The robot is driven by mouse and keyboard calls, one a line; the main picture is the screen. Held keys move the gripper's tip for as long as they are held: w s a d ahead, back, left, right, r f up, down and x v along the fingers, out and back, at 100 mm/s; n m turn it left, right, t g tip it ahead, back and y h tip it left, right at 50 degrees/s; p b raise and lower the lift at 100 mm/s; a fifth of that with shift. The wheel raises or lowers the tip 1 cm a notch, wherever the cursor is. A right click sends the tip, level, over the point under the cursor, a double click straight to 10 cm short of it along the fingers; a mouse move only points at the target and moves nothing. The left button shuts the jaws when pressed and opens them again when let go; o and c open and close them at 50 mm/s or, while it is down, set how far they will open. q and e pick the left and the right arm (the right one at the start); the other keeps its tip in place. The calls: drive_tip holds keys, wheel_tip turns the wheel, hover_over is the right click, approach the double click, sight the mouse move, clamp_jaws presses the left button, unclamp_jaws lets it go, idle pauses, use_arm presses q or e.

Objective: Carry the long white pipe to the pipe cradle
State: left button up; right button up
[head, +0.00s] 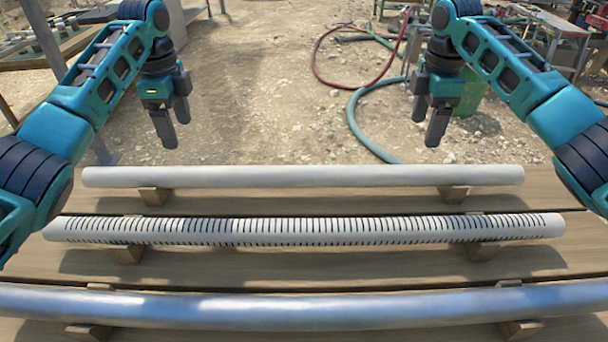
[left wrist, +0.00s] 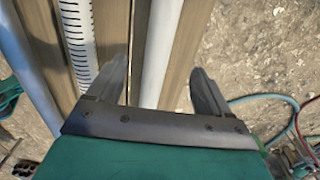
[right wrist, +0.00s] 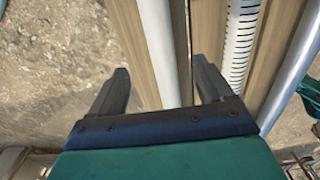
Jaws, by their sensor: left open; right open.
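A plain white pipe (head: 300,177) lies crosswise on small wooden blocks at the far side of the plank table. My left gripper (head: 173,124) is open and empty above the pipe's left part. In the left wrist view the white pipe (left wrist: 160,50) runs between the spread fingers. My right gripper (head: 428,122) is open and empty above the pipe's right part. In the right wrist view the pipe (right wrist: 159,45) also runs between the fingers. Both grippers appear apart from the pipe. I cannot make out a separate pipe cradle.
A slotted white pipe (head: 300,231) lies nearer on blocks, and a shiny grey metal pipe (head: 300,309) nearest. Beyond the table (head: 300,266) is open dirt ground with a red hose (head: 316,62) and a teal hose (head: 352,118). Benches stand at the back left and right.

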sight(412, 168)
use_arm(q)
wheel_tip(412, 168, down, 13)
drive_tip(key=shift+r, duration=0.15)
use_arm(e)
wheel_tip(412, 168, down, 13)
drive_tip(key=shift+r, duration=0.1)
use_arm(q)
clamp_jaws()
use_arm(e)
clamp_jaws()
use_arm(q)
drive_tip(key=shift+w, duration=0.1)
use_arm(e)
drive_tip(key=shift+w+r, duration=0.1)
